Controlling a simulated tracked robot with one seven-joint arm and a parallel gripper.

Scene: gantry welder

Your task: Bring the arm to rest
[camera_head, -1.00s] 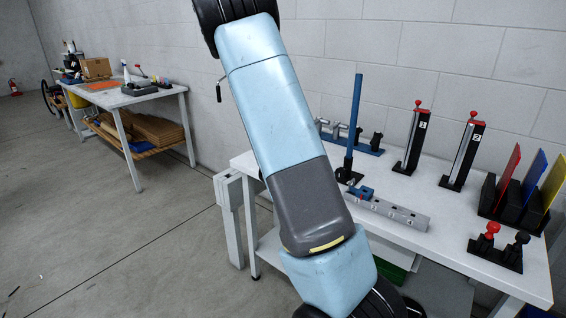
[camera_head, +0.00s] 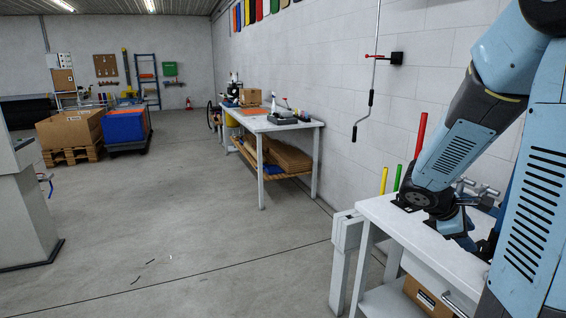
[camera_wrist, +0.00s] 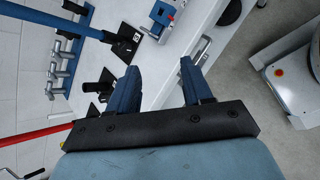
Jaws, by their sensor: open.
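My arm comes down from the upper right in the head view, bent over the near end of a white workbench (camera_head: 385,213). Its wrist is low over the bench top, and the fingers cannot be made out clearly there. In the wrist view my gripper (camera_wrist: 160,70) is open, with two blue fingers apart and nothing between them. The bench top also shows beyond the fingers (camera_wrist: 165,55). A blue block (camera_wrist: 163,13) lies on it at the top, and a black-based blue post (camera_wrist: 85,30) is at the upper left. Whether anything is touched cannot be told.
Red (camera_head: 420,135), green (camera_head: 397,178) and yellow (camera_head: 383,181) upright bars stand by the wall behind the bench. A crank handle (camera_head: 357,130) hangs on the wall. A second table (camera_head: 265,125) stands farther back. Floor (camera_head: 200,230) left of the bench is mostly clear.

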